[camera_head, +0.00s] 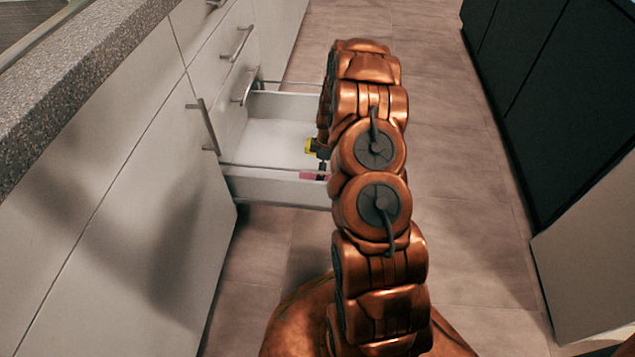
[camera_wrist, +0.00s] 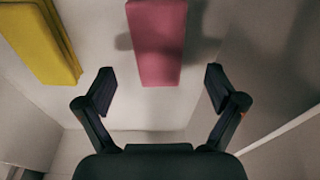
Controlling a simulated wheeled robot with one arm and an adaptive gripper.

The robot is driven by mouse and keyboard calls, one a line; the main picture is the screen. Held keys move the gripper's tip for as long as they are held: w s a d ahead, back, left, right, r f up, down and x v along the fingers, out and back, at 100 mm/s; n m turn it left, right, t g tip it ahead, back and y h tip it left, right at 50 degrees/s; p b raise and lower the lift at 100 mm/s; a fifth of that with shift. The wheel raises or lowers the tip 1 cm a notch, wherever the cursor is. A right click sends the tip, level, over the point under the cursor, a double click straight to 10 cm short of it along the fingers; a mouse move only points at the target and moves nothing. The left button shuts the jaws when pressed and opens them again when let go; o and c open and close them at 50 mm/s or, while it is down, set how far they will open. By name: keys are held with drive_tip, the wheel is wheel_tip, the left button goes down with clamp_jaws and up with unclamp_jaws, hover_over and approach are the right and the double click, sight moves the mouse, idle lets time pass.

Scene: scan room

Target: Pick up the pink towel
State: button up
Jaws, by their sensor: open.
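The pink towel (camera_wrist: 157,45) shows in the wrist view as a folded, flat-sided block at the top centre, lying on the white drawer bottom. My gripper (camera_wrist: 157,85) is open, with one finger to the left and one to the right below the towel's near end. Nothing is between the fingers, and they are apart from the towel. In the head view a small pink patch of the towel (camera_head: 313,176) shows in the open drawer (camera_head: 277,190), beside my arm. My arm hides most of the towel and most of the gripper there.
A yellow folded item (camera_wrist: 38,40) lies left of the towel in the drawer; a bit of yellow (camera_head: 310,146) shows in the head view. Drawer walls surround both. White cabinets with a grey countertop (camera_head: 75,85) stand left, dark cabinets (camera_head: 560,90) right. The floor between is clear.

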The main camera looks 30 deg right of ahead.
drive_tip(key=f, duration=0.2)
drive_tip(key=f+b, duration=0.1)
drive_tip(key=f, duration=0.1)
drive_tip(key=f+b, duration=0.1)
drive_tip(key=f, duration=0.1)
drive_tip(key=shift+w+a, duration=0.35)
drive_tip(key=shift+r, duration=0.1)
drive_tip(key=shift+c, duration=0.3)
drive_tip(key=c, duration=1.2)
